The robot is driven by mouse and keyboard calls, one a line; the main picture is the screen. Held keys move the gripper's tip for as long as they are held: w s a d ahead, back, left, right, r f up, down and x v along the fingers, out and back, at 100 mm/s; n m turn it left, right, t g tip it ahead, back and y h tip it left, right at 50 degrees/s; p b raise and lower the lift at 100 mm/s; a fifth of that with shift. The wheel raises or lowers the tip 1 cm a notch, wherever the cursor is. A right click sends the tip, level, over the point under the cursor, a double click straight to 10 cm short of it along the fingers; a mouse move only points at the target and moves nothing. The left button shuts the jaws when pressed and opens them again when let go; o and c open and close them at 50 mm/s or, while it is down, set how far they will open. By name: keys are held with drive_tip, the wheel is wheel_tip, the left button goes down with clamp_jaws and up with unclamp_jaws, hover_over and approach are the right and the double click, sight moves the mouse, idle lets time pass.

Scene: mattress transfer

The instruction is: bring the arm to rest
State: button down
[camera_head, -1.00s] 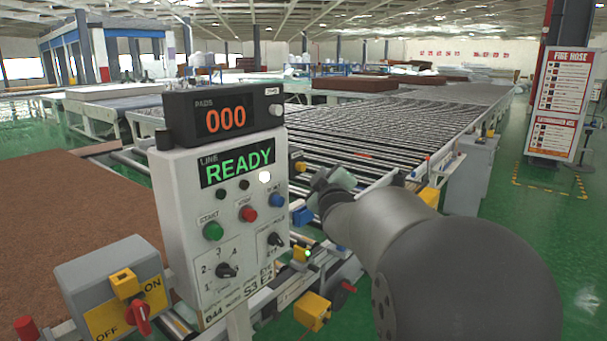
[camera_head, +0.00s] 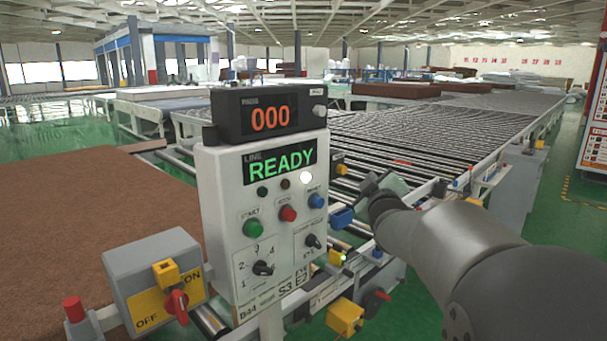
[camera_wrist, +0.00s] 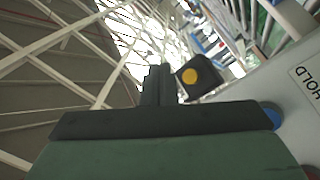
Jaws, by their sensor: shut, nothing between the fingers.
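My gripper (camera_head: 378,186) shows in the head view at the end of my grey arm, to the right of the control panel (camera_head: 225,200) and in front of the roller conveyor. In the wrist view its dark fingers (camera_wrist: 158,85) are together with nothing between them. A dark box with a yellow button (camera_wrist: 190,76) shows just beside the fingertips there. Part of the panel face with a blue button (camera_wrist: 272,116) and a "HOLD" label lies at the right of that view. I cannot tell whether my gripper touches anything.
The panel reads "000" and "READY". A grey switch box (camera_head: 150,265) with a red knob stands at its lower left. A brown mattress slab (camera_head: 90,215) lies at the left. The roller conveyor (camera_head: 430,140) stretches behind.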

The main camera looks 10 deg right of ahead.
drive_tip(key=s+a+f+m+g+y, duration=0.2)
drive_tip(key=s+a+f+g, duration=0.4)
drive_tip(key=f, duration=0.3)
drive_tip(key=s+a+f+m+g+y, duration=0.2)
drive_tip(key=s+a+f+g, duration=0.2)
drive_tip(key=s+a+f, duration=0.35)
drive_tip(key=s+a+f+g, duration=0.2)
drive_tip(key=s+f, duration=0.1)
drive_tip(key=s, duration=0.4)
drive_tip(key=s+a+f+m+g, duration=0.1)
drive_tip(key=s+f+g, duration=0.2)
drive_tip(key=s, duration=0.4)
drive_tip(key=s+a+f+m+g+p, duration=0.1)
drive_tip(key=s+a+f+g, duration=0.1)
drive_tip(key=s, duration=0.5)
drive_tip(key=shift+a+f+g+y, duration=0.4)
drive_tip(key=shift+f+g, duration=0.1)
drive_tip(key=shift+f, duration=0.4)
